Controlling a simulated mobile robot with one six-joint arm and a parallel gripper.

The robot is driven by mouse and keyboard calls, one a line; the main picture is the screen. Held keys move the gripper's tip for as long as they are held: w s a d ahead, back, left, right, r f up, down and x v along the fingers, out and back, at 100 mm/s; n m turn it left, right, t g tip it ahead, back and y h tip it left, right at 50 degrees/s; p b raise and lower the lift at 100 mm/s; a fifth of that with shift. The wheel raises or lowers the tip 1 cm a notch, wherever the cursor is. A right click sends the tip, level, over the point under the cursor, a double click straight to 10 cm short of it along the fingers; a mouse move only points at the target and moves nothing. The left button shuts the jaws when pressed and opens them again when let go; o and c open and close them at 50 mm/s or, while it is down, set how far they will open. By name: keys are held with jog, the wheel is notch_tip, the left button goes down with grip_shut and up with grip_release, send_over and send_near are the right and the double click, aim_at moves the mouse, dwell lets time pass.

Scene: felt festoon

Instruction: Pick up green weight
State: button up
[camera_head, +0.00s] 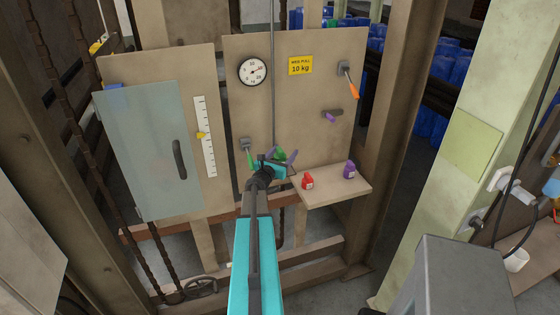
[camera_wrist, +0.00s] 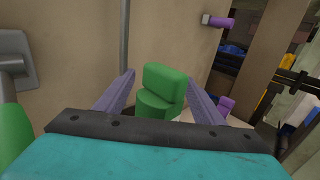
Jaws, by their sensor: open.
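The green weight (camera_wrist: 162,88) is a block with a taller upright part at the back and a rounded lower part in front. It stands between the two purple-grey fingers of my gripper (camera_wrist: 160,76) in the wrist view. The fingers are open, with a visible gap on each side of the weight. The lower part of the weight is hidden behind my gripper's body. In the head view the green weight (camera_head: 280,153) is mostly covered by my gripper (camera_head: 279,157), just left of the shelf. What supports the weight is hidden.
A small shelf (camera_head: 340,190) holds a red weight (camera_head: 307,182) and a purple weight (camera_head: 349,170). A green lever (camera_head: 250,158) is close left of my gripper. A purple peg (camera_head: 331,118) and an orange lever (camera_head: 353,90) stick out from the panel (camera_head: 230,110). A thin vertical rod (camera_head: 272,100) runs above.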

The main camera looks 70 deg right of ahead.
dwell(0.3)
grip_shut()
jog(key=shift+r, duration=0.1)
